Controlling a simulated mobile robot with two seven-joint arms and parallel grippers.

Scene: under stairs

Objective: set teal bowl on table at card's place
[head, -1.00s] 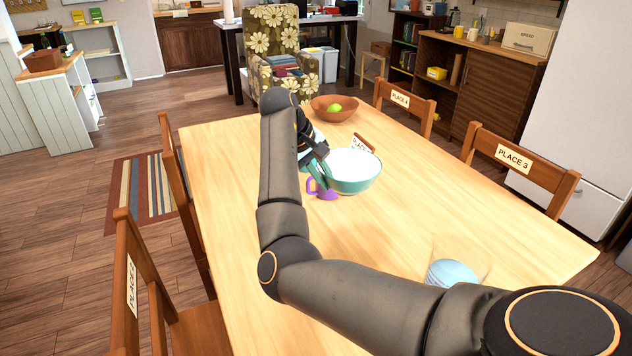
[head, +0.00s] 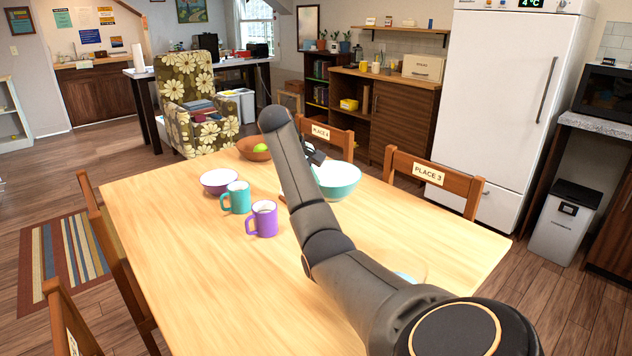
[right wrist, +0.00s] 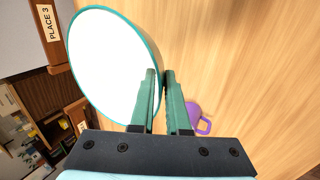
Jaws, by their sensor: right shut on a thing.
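The teal bowl (head: 338,180), white inside, is toward the far right side of the table (head: 190,255). My right gripper (right wrist: 163,75) is shut on its rim in the right wrist view, where the bowl (right wrist: 115,65) fills the upper left. One finger is inside the bowl and one outside. In the head view my right arm hides part of the bowl's left side. I cannot tell whether its base touches the table. The card cannot be made out now. My left gripper is not in view.
A purple mug (head: 263,219), a teal mug (head: 236,197) and a purple bowl (head: 220,181) stand left of my arm. Chairs labelled PLACE 3 (head: 430,172) and PLACE 4 (head: 320,131) line the right. The table's left front is clear.

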